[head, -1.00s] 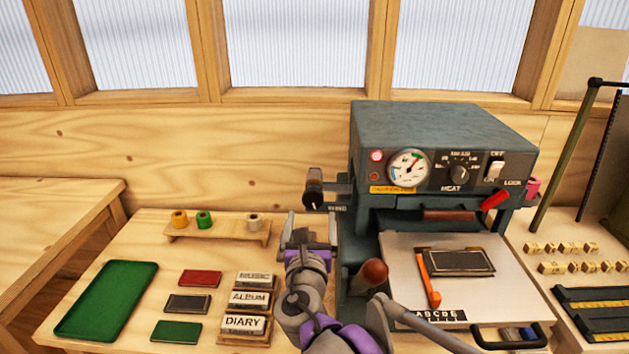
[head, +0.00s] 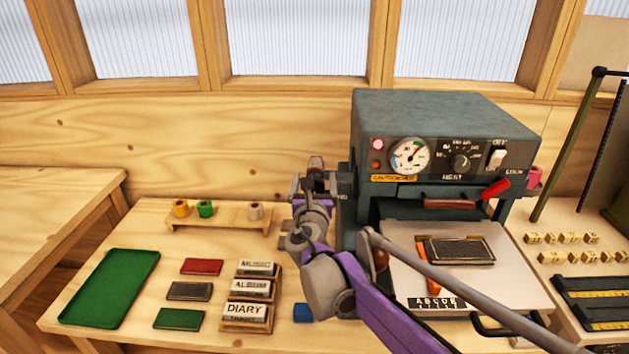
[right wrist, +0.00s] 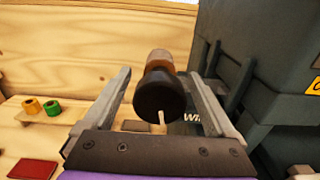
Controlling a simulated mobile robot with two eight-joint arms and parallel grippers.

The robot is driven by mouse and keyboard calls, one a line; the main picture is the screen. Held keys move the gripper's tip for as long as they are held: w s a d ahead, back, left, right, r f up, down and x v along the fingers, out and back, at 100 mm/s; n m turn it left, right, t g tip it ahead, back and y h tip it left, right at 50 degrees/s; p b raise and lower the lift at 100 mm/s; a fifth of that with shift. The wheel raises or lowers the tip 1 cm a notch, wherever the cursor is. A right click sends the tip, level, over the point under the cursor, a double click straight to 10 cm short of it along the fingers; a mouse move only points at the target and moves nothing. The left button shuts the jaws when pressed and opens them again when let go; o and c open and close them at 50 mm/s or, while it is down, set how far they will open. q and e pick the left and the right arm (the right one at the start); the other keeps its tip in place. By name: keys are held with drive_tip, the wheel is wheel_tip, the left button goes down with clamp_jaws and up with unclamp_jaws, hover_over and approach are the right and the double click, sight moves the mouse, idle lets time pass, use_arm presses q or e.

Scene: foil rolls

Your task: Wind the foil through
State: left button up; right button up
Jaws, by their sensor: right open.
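The dark grey foil press (head: 445,130) stands at the right of the bench. On its left side a dark wind knob with a brown roll behind it (head: 316,163) sticks out, partly hidden by my right gripper (head: 314,182). In the right wrist view the black knob (right wrist: 158,95) lies between the two spread fingers of my right gripper (right wrist: 160,78), with gaps on both sides. A pink roll (head: 535,177) is on the press's right side. Yellow (head: 180,208), green (head: 205,209) and pale (head: 256,211) rolls stand on a wooden rack. My left gripper is out of view.
A green tray (head: 108,288), coloured blocks and a stack of labelled boxes (head: 246,312) lie on the left bench. The press bed (head: 400,250) holds a dark plate (head: 458,250). Letter blocks (head: 560,238) sit at the right. The press wall is close beside the gripper.

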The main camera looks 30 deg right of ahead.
drive_tip(key=c, duration=1.4)
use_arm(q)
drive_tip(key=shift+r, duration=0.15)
